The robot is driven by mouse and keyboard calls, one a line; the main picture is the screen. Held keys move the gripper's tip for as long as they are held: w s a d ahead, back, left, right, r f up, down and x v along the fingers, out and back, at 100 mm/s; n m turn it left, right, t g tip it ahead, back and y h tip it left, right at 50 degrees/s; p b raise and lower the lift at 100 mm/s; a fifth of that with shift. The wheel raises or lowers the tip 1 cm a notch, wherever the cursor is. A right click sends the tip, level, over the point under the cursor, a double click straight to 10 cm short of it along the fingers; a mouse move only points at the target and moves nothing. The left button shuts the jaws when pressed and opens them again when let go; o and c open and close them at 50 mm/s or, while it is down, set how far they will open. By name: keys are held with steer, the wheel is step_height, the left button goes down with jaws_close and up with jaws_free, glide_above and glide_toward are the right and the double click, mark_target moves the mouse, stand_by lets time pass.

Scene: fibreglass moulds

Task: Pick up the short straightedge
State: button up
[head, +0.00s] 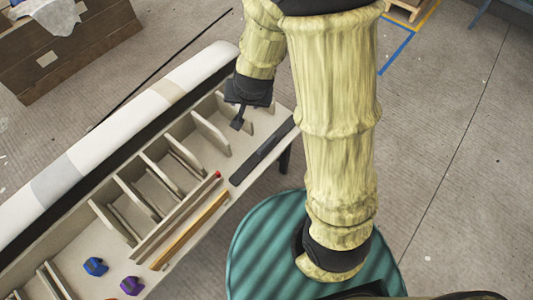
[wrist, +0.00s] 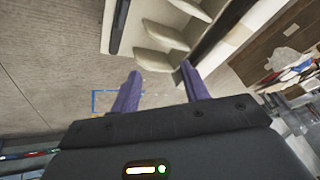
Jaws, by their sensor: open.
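Several straight pieces lie on the pale bench in the head view. A dark flat bar (head: 262,151) lies along the front edge at the right end and looks shortest. An orange-brown wooden strip (head: 190,230) and a paler strip with a red end (head: 176,218) lie further left. I cannot tell for sure which is the short straightedge. My gripper (head: 238,123) hangs over the right-end dividers, behind the dark bar and apart from it.
Upright dividers (head: 210,131) stand along the bench (head: 75,268), before a long white roll (head: 130,121). A blue piece (head: 95,267) and a purple piece (head: 131,285) lie at its near left. A green ribbed drum (head: 265,235) stands close to the front edge.

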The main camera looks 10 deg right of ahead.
steer(key=w+a+f+m+t+h+b, duration=0.1)
steer(key=w+a+f+b, duration=0.15)
steer(key=f, duration=0.35)
steer(key=w+a+f+m+h+b, duration=0.1)
steer(key=f+b, duration=0.2)
steer(key=f, duration=0.2)
steer(key=w+a+f+m+t+h+b, duration=0.1)
steer(key=f+m+b, duration=0.15)
steer(key=f, duration=0.35)
steer(key=s+f+m+h+b, duration=0.3)
steer(key=f+h+b, duration=0.4)
steer(key=f, duration=0.8)
steer(key=shift+s+a+h+b, duration=0.4)
steer(key=shift+s+b, duration=0.35)
steer(key=shift+b, duration=0.45)
steer(key=shift+f, duration=0.15)
steer(key=b, duration=0.3)
glide_toward(263, 145)
steer(key=x, duration=0.5)
steer(key=shift+s+d, duration=0.1)
steer(key=shift+s, duration=0.05)
steer(key=shift+d, duration=0.1)
